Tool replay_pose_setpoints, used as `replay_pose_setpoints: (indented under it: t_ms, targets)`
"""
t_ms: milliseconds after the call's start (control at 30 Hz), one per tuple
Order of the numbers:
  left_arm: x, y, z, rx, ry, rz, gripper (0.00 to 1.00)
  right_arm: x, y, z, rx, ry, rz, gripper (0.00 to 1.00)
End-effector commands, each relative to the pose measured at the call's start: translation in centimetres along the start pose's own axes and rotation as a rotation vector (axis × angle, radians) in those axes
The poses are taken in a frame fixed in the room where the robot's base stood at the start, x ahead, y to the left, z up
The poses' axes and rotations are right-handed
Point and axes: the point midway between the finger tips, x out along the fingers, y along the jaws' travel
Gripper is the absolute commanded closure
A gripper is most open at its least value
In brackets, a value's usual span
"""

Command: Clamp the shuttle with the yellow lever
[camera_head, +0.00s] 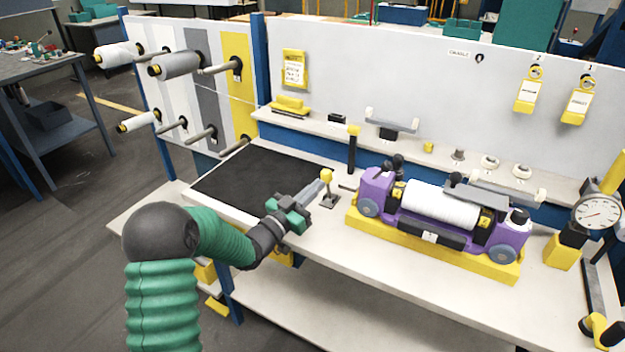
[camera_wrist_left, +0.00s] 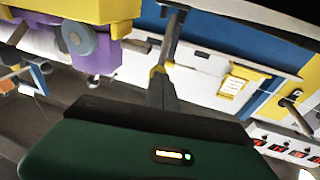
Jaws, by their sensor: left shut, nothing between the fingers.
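The purple shuttle (camera_head: 376,188) with a white spool (camera_head: 440,205) sits in a yellow cradle (camera_head: 430,246) on the bench. In the left wrist view the purple shuttle (camera_wrist_left: 95,55) and yellow cradle (camera_wrist_left: 100,10) show at the upper left. A small lever with a yellow knob (camera_head: 326,175) stands left of the cradle. My left gripper (camera_head: 322,185) is shut and empty, its tips right by this lever; I cannot tell whether they touch. Its fingers also show in the left wrist view (camera_wrist_left: 164,72). My right gripper is not in view.
A black mat (camera_head: 255,183) lies to the left on the bench. A black post with a yellow top (camera_head: 353,131) stands behind the lever. A dial gauge (camera_head: 597,213) and another yellow-ended handle (camera_head: 597,325) are at the right. The bench front is clear.

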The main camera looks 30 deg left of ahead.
Motion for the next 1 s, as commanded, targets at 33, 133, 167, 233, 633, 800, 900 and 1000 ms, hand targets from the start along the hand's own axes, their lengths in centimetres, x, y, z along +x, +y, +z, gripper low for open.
replay_pose_setpoints:
  t_ms: [33,133,167,233,633,800,900,1000]
  targets:
    - [0.7,0.0,-2.0,-0.004,-0.032,0.002,1.0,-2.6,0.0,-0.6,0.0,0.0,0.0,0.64]
    - [1.4,-0.1,-2.0,-0.017,-0.1,0.002,1.0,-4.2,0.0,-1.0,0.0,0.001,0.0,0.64]
    - [1.6,-0.2,-1.9,-0.02,-0.115,0.001,1.0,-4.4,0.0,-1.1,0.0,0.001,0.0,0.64]
    - [2.1,-0.3,-1.4,-0.025,-0.132,0.001,1.0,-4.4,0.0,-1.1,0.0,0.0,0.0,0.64]
    - [6.2,-1.2,-3.1,-0.085,-0.419,0.002,1.0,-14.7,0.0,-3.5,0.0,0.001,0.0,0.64]
    - [7.1,-1.4,-2.2,-0.102,-0.509,0.0,1.0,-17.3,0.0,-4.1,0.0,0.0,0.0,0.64]
    - [7.3,-1.5,-1.6,-0.105,-0.522,-0.001,1.0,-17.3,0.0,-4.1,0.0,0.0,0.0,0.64]
    - [7.5,-1.6,-1.4,-0.104,-0.521,-0.002,1.0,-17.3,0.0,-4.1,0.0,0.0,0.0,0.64]
